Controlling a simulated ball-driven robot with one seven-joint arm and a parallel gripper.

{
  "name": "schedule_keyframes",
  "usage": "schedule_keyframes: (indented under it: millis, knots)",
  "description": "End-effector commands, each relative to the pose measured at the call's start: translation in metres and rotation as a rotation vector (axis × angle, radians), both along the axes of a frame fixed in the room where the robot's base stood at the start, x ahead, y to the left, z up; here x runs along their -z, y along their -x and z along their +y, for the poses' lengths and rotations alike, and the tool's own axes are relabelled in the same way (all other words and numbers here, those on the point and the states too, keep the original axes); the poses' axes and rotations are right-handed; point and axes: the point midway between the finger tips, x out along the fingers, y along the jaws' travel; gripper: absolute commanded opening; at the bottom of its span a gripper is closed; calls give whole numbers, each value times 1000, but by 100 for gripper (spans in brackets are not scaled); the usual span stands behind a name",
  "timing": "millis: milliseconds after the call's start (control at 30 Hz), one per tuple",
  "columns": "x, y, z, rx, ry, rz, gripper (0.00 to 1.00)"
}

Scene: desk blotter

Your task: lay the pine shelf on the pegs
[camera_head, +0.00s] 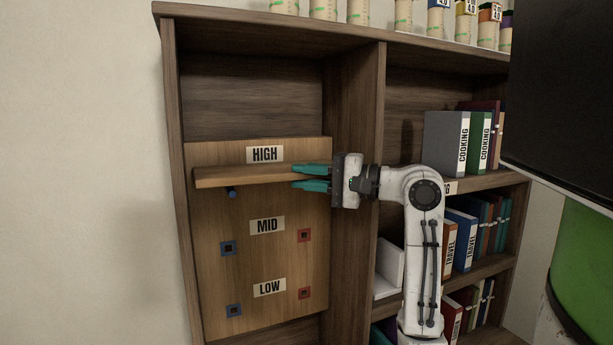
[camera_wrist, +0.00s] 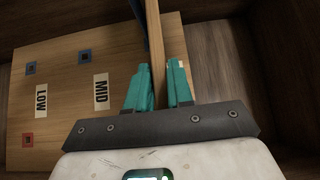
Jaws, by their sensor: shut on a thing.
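The pine shelf (camera_head: 245,177) is a pale board held level just below the HIGH label (camera_head: 265,154) on the wooden peg panel (camera_head: 200,255). My gripper (camera_head: 297,177) is shut on its right end, one teal finger above and one below. In the wrist view the shelf (camera_wrist: 155,45) runs between the fingers (camera_wrist: 158,80). A blue peg (camera_head: 231,192) sticks out just under the shelf's left part; it also shows beside the board in the wrist view (camera_wrist: 137,12). I cannot tell whether board and peg touch. No right-hand peg at this height shows.
Blue-rimmed square holes (camera_head: 228,248) and red-rimmed ones (camera_head: 304,236) sit by the MID (camera_head: 267,225) and LOW (camera_head: 269,288) labels. An upright divider (camera_head: 355,130) stands right of the panel, close to my gripper. Books (camera_head: 445,142) fill the right bay.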

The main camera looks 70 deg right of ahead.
Motion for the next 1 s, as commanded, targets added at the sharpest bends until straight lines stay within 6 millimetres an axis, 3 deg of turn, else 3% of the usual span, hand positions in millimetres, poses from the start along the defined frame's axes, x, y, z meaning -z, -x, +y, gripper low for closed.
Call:
schedule_keyframes:
  millis: [67, 100, 400, 767, 1000]
  knots:
    - [1, 0, 0, 0, 1, -2, 0]
    - [1, 0, 0, 0, 1, -2, 22]
    - [1, 0, 0, 0, 1, -1, 51]
    - [3, 7, 0, 1, -1, 1, 51]
    - [5, 49, -1, 4, 0, -1, 51]
